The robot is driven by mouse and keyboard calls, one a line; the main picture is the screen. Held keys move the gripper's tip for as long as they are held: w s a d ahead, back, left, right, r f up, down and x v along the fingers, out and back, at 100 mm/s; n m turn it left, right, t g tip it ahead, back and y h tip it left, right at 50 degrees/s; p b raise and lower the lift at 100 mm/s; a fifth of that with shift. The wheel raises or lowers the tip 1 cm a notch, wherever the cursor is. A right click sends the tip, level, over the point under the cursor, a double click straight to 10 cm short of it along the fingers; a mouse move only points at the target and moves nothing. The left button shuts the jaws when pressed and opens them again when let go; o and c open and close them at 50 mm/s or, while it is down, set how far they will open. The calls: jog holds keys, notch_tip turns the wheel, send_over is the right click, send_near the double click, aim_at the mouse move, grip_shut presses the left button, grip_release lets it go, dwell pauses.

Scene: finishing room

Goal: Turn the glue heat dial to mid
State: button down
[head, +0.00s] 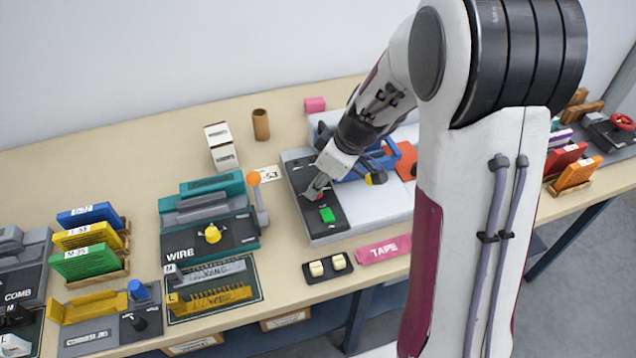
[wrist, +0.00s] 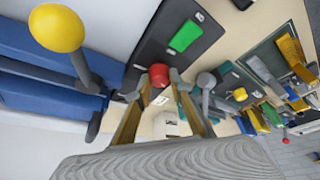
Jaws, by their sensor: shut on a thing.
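The glue heat dial seems to be the red knob (wrist: 158,75) on a black panel (wrist: 160,42). In the head view, a bit of the red knob (head: 320,196) shows at my fingertips, on the grey-edged black panel (head: 302,172). My gripper (head: 315,190) reaches down onto it. In the wrist view, my gripper (wrist: 156,88) has one finger on each side of the knob and is shut on it. A green button (head: 327,215) sits nearer the panel's front edge. The dial's pointer and any marks around it are hidden or too small to read.
A blue part (head: 352,167) with a dark, yellow-tipped lever (head: 376,178) stands close to the right of my gripper. An orange-knobbed lever (head: 255,182) rises left of the panel. A pink tape block (head: 383,249) and a two-switch black block (head: 328,267) lie in front.

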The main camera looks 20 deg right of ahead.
jog(key=shift+m, duration=0.5)
jog(key=shift+a+m+t+h, duration=0.15)
jog(key=shift+m+t+h, duration=0.45)
jog(key=shift+m, duration=1.1)
jog(key=shift+m+h, duration=0.6)
jog(key=shift+m, duration=0.6)
jog(key=shift+a+m+h, duration=0.15)
jog(key=shift+m+h, duration=0.55)
jog(key=shift+m, duration=1.2)
jog(key=shift+a+m+h, duration=0.1)
jog(key=shift+m+h, duration=0.6)
jog(key=shift+m, duration=1)
jog(key=c, duration=1.8)
grip_release()
jog(key=shift+r, duration=0.15)
